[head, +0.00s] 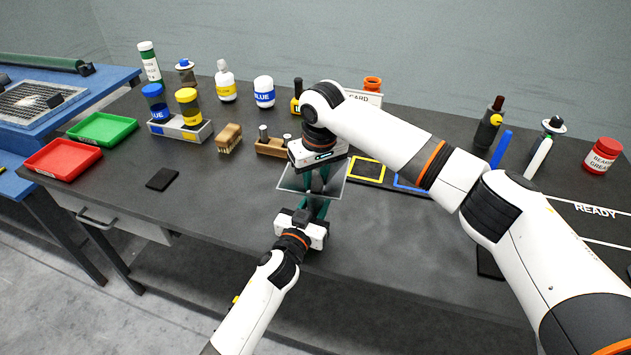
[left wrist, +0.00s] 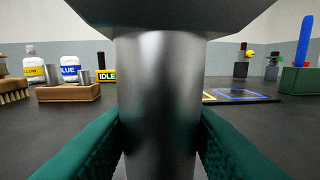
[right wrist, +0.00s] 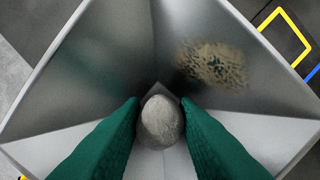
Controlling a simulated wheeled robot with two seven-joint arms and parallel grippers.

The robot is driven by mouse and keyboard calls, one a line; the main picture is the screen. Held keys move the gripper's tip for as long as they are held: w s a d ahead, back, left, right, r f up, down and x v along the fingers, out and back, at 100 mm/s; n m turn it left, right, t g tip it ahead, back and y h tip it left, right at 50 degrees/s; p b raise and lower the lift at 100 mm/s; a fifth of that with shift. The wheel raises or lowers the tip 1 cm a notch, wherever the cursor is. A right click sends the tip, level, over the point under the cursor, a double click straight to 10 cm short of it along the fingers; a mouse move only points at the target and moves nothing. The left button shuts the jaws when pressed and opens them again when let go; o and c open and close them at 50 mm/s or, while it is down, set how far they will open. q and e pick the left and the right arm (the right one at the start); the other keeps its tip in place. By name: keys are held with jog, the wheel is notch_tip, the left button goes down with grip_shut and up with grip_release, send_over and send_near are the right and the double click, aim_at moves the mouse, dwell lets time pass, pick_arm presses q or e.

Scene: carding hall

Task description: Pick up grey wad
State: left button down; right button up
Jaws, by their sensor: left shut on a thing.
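The grey wad (right wrist: 160,121) is a rounded lump low inside a square metal funnel (right wrist: 60,95) in the right wrist view. My right gripper (head: 318,183) reaches down into the funnel from above. Its green fingers flank the wad closely; whether they press on it I cannot tell. The funnel also shows in the head view (head: 335,187), where the wad is hidden. My left gripper (head: 313,208) is shut on the funnel's round metal neck (left wrist: 157,90), below the flared part.
A tan speckled patch (right wrist: 212,62) marks one inner funnel wall. Behind are a wooden block with pegs (head: 270,147), a brush (head: 229,138) and several bottles. Red (head: 62,158) and green (head: 102,129) trays stand left. The front left bench is mostly clear, apart from a dark pad (head: 162,179).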

aim_at(316, 174)
jog(key=shift+r, duration=0.1)
notch_tip(316, 174, up, 10)
jog(key=shift+f, duration=0.1)
dwell(0.5)
pick_arm(q)
jog(key=c, duration=0.9)
grip_release()
jog(key=shift+o, duration=0.2)
